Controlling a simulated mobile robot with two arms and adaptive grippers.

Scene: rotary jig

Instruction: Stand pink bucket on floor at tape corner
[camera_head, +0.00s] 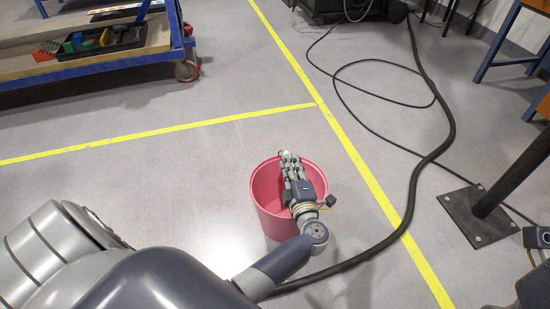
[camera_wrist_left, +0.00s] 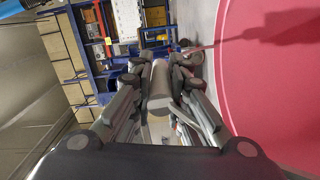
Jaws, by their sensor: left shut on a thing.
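The pink bucket (camera_head: 264,205) is upright in the middle of the head view, below the yellow tape corner (camera_head: 318,104) and left of the long tape line. Whether its base touches the floor is hard to tell. My left gripper (camera_head: 288,160) reaches over the bucket's mouth, its fingers near the far rim, and is shut on the bucket. In the left wrist view the bucket's pink wall (camera_wrist_left: 270,80) fills the right side, beside the fingers (camera_wrist_left: 160,95). My right gripper's fingers do not show; only parts of my right wrist appear at the right edge.
A black cable (camera_head: 445,130) snakes across the floor right of the tape. A post on a metal base plate (camera_head: 470,212) stands at right. A blue-framed cart (camera_head: 120,62) with a tray is at upper left. Floor around the tape corner is clear.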

